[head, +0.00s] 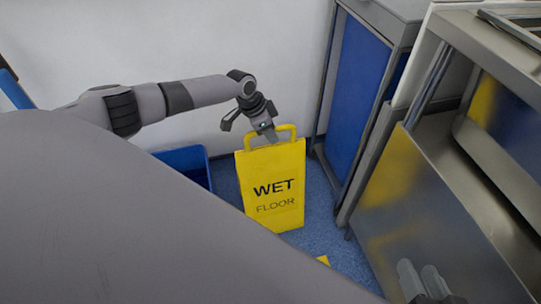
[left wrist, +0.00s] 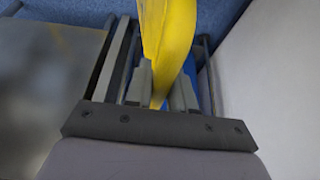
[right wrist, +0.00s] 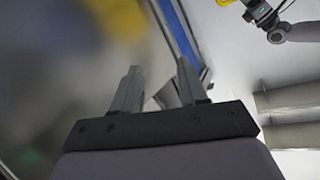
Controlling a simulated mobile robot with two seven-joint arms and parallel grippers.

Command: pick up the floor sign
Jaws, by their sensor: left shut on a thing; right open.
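The yellow floor sign (head: 274,190) reads "WET FLOOR" and hangs or stands upright near the white wall in the head view. It also fills the middle of the left wrist view (left wrist: 169,40). My left gripper (head: 268,133) is at the sign's top handle, and its fingers (left wrist: 160,88) are shut on the yellow handle. I cannot tell whether the sign's bottom touches the floor. A small part of the sign also shows at the top of the right wrist view (right wrist: 226,2). My right gripper (head: 421,282) is open and empty, low in the head view; its spread fingers show in the right wrist view (right wrist: 158,88).
A blue bin (head: 187,161) stands left of the sign. A metal-framed blue cabinet (head: 356,90) and a steel cart (head: 415,200) stand close on the right. A small yellow piece (head: 323,260) shows lower down. Some blue floor (head: 318,240) is clear around the sign.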

